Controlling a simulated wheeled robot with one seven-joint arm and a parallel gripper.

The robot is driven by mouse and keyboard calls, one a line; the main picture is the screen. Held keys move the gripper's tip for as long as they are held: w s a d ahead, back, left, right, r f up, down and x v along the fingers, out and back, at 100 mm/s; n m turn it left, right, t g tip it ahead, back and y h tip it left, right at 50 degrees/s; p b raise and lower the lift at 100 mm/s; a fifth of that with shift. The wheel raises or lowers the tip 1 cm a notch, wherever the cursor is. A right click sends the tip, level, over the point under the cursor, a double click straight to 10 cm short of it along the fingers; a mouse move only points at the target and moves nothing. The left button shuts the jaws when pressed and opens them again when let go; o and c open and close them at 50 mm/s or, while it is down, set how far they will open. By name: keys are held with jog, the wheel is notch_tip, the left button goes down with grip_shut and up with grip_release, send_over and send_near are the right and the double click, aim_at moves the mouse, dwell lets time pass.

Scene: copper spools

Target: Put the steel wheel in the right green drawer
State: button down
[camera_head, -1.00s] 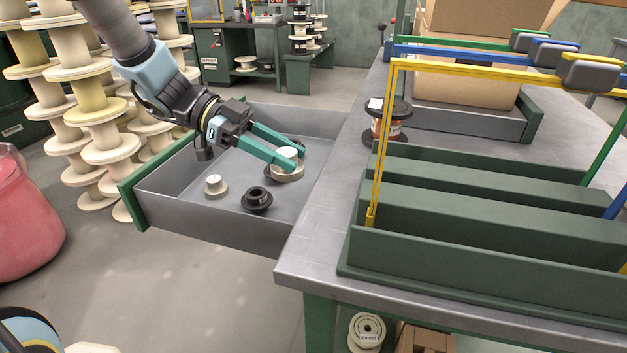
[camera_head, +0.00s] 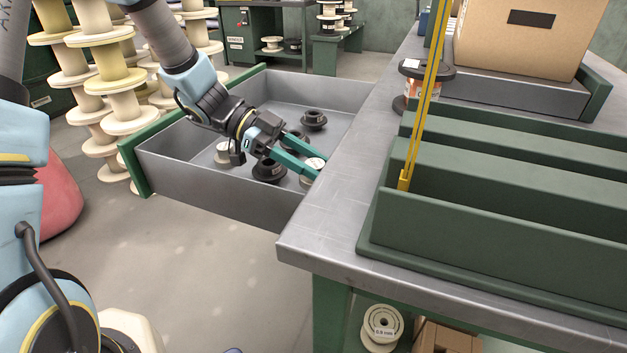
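The steel wheel (camera_head: 308,183), pale and round, is at the fingertips of my gripper (camera_head: 314,170), near the drawer's right end by the bench. The teal fingers are on either side of its raised middle and appear shut on it; they hide part of it. I cannot tell whether it touches the drawer floor. The green-fronted drawer (camera_head: 215,184) is pulled out from the bench, with grey walls. It also holds a smaller pale wheel (camera_head: 223,153) and black wheels, one (camera_head: 268,171) close beside my gripper, another (camera_head: 313,120) toward the back.
The grey bench top (camera_head: 333,215) borders the drawer on the right. It carries a green divided rack (camera_head: 480,190) with a yellow post (camera_head: 420,125), a copper spool (camera_head: 413,90) and a cardboard box (camera_head: 525,45). Stacks of pale spools (camera_head: 90,85) stand at left.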

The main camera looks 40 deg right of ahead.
jog(key=shift+f+b, duration=0.3)
jog(key=shift+f, duration=1.45)
jog(key=shift+c, duration=2.2)
grip_release()
jog(key=shift+f, duration=0.15)
jog(key=shift+w+a+r, duration=0.1)
jog(key=shift+r, duration=0.1)
jog(key=p+v, duration=0.1)
jog(key=v, duration=1)
jog(key=shift+w+a+r+p, duration=0.15)
jog(key=shift+w+r+p, duration=0.05)
jog(key=shift+w+p, duration=0.1)
